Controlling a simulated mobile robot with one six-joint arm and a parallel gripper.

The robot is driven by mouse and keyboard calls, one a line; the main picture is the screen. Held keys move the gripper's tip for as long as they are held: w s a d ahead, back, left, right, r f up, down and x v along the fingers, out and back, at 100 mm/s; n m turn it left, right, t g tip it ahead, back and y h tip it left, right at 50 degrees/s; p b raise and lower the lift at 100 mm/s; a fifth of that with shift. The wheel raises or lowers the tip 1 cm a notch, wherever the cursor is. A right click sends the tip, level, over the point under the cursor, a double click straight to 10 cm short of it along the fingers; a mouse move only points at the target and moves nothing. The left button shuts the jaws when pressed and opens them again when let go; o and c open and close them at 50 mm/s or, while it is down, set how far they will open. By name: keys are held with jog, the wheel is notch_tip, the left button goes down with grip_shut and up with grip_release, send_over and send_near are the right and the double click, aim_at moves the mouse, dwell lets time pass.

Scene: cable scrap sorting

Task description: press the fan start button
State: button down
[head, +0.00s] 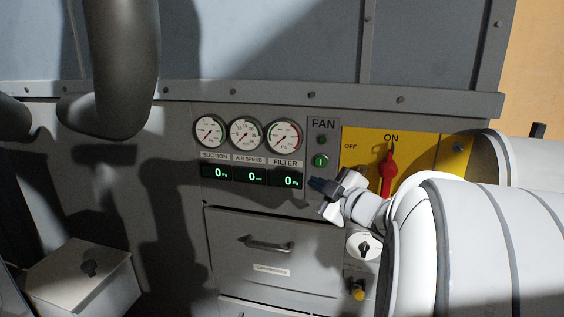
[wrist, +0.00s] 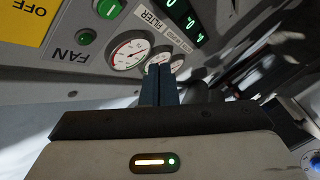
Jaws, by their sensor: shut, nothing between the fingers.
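The green fan start button (head: 320,160), marked with a white bar, sits under the FAN label on the grey panel. A smaller, dark green lamp (head: 321,139) is above it. In the wrist view the button (wrist: 109,9) is at the top edge, partly cut off, and the lamp (wrist: 84,38) is below it. My gripper (head: 317,184) is shut and empty, just below the button in the head view. In the wrist view its fingertips (wrist: 160,70) are right of and below the button, apart from it in the picture. The distance to the panel is hard to judge.
Three round gauges (head: 246,133) sit left of the button, above displays (head: 251,175) reading 0. A red switch handle (head: 387,170) on a yellow plate (head: 433,151) points to ON at right. A drawer handle (head: 268,244) and a selector knob (head: 364,246) are below.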

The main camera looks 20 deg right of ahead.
aim_at(316, 162)
jog(key=w+d, duration=0.1)
jog(key=w, duration=0.1)
jog(key=w+d, duration=0.2)
jog(key=w, duration=0.1)
jog(key=w+d, duration=0.2)
jog(key=shift+w+p, duration=0.15)
jog(key=shift+p, duration=0.2)
jog(key=shift+w, duration=0.1)
dwell(1.8)
jog(key=shift+w+d, duration=0.2)
jog(key=shift+w+d, duration=0.25)
jog(key=shift+w, duration=0.1)
dwell(0.8)
jog(key=shift+s, duration=0.1)
jog(key=shift+s+a, duration=0.5)
jog(key=shift+s, duration=0.15)
